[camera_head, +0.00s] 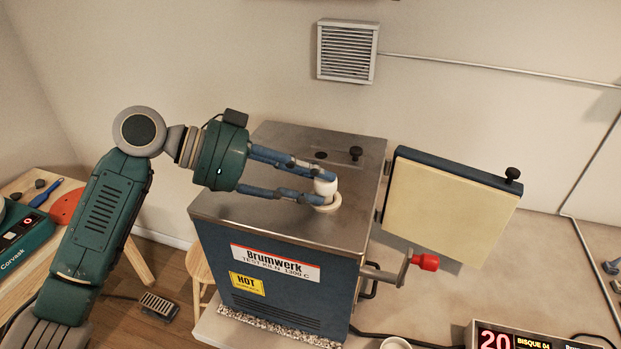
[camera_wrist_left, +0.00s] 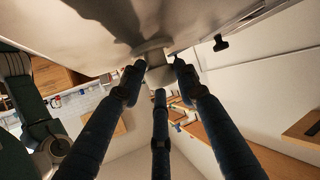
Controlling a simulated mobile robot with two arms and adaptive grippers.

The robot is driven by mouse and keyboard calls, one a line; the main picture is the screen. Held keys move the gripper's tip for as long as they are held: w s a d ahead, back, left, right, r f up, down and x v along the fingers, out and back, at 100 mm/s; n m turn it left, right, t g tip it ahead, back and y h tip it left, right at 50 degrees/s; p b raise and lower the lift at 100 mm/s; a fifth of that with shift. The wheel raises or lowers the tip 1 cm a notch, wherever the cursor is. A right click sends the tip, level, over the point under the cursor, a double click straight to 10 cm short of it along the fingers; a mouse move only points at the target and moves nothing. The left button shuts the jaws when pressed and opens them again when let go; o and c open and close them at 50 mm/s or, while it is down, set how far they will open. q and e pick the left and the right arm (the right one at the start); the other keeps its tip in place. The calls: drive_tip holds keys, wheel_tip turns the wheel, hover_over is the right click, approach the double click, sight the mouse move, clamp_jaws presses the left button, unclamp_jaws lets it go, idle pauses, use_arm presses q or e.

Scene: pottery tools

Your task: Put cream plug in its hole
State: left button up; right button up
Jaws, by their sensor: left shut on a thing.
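My left gripper (camera_head: 318,186) is shut on the cream plug (camera_head: 325,187) above the metal top of the blue kiln (camera_head: 290,170). The plug stands about upright, directly over a cream ring (camera_head: 328,206) on the kiln top near its right edge. I cannot tell whether the plug's lower end is inside the ring or just above it. In the left wrist view the three fingers close around the plug (camera_wrist_left: 155,57), near the kiln's surface (camera_wrist_left: 90,25). The hole itself is hidden. My right gripper is not in view.
The kiln's door (camera_head: 450,205) hangs open at the right, by a red-ended handle (camera_head: 425,262). A controller (camera_head: 530,338) sits on the bench at front right.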

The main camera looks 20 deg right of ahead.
use_arm(q)
drive_tip(key=shift+f, duration=0.25)
drive_tip(key=shift+r, duration=0.2)
drive_tip(key=shift+r+p, duration=0.5)
drive_tip(key=shift+r, duration=0.15)
idle(0.5)
drive_tip(key=shift+f+b, duration=0.45)
drive_tip(key=shift+f, duration=0.35)
drive_tip(key=o, duration=0.9)
drive_tip(key=shift+p+v, duration=1.45)
drive_tip(key=shift+v, duration=4.1)
